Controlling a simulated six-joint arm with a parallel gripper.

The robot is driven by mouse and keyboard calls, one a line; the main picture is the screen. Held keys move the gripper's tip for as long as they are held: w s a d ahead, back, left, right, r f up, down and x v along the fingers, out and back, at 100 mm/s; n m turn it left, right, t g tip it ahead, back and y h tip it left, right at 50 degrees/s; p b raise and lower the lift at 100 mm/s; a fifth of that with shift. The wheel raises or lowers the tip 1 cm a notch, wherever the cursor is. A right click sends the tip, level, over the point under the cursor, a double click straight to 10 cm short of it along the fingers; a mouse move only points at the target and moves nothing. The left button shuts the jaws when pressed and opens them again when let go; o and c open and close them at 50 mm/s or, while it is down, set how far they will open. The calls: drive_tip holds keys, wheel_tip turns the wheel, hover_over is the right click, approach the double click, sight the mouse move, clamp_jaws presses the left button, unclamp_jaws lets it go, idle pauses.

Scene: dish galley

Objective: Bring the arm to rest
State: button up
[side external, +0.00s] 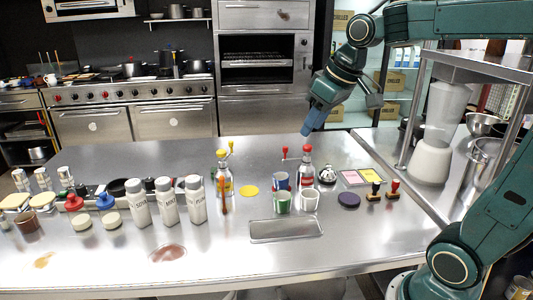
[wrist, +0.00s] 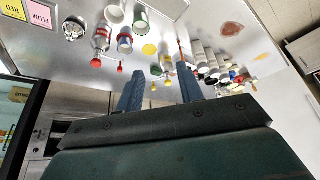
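My arm reaches in from the right in the side external view. My gripper (side external: 307,131) hangs in the air above the steel counter (side external: 130,272), higher than the red-topped bottle (side external: 306,168), and touches nothing there. In the wrist view, the two blue fingers of my gripper (wrist: 159,80) stand apart with a clear gap between them. Nothing is held in the gap. The yellow-topped bottle (wrist: 167,63) shows beyond the fingers, well apart from them.
Cups, including a green cup (side external: 283,203), stand behind a shallow steel tray (side external: 286,229). Several grey shakers (side external: 167,202) stand to the left. A bell (side external: 327,175) and stamps (side external: 392,189) stand to the right. A shelf with a blender (side external: 435,130) is at the right.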

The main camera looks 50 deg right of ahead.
drive_tip(key=s+a+f, duration=0.2)
drive_tip(key=s+a, duration=0.1)
drive_tip(key=s, duration=0.4)
drive_tip(key=s+a+f, duration=0.3)
drive_tip(key=s, duration=0.4)
drive_tip(key=shift+s+a+f+t, duration=0.15)
drive_tip(key=shift+s+f+t, duration=0.05)
drive_tip(key=shift+t, duration=0.1)
